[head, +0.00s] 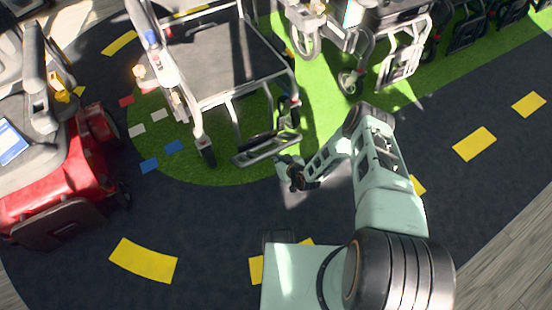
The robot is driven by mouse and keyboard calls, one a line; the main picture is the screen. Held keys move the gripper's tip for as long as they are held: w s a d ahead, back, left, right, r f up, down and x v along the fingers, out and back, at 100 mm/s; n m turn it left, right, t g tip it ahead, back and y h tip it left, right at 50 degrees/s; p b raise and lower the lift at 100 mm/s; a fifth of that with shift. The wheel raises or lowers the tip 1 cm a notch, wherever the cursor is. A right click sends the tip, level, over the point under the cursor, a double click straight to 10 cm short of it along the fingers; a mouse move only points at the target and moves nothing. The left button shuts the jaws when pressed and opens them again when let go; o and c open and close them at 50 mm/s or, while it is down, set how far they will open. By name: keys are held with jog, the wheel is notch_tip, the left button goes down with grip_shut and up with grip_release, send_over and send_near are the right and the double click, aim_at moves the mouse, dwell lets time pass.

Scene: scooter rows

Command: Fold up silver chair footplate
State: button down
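The silver chair (228,95) is a wheelchair with a silver tube frame and a dark seat, in the upper middle of the head view. Its footplate (262,150), a dark panel with a silver rim, sticks out low at the chair's front and looks folded down. My gripper (281,160) is at the right end of the footplate, very near its front edge. I cannot tell whether they touch. The fingers are small and partly lost against the dark floor, so their opening is unclear.
A red scooter (65,185) stands at the left. Another wheelchair (402,58) with a silver footrest stands at the upper right, with more dark chairs beyond.

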aim_at(274, 149)
jog(key=shift+w+r, duration=0.1)
jog(key=shift+w+a+r, duration=0.4)
jog(key=shift+w+r, duration=0.15)
jog(key=shift+r, duration=0.15)
jog(key=shift+w+a+r, duration=0.35)
jog(key=shift+w+r, duration=0.2)
jog(key=shift+r, duration=0.1)
jog(key=shift+w, duration=0.1)
jog(key=shift+w+a+r, duration=0.9)
jog(key=shift+w+r, duration=0.15)
jog(key=shift+w, duration=0.15)
jog(key=shift+w+a+r+b, duration=0.4)
jog(key=shift+w+a+b, duration=0.15)
jog(key=shift+w, duration=0.2)
jog(key=shift+w+a+r+b, duration=0.35)
jog(key=shift+w+a+b, duration=0.15)
jog(key=shift+w, duration=0.35)
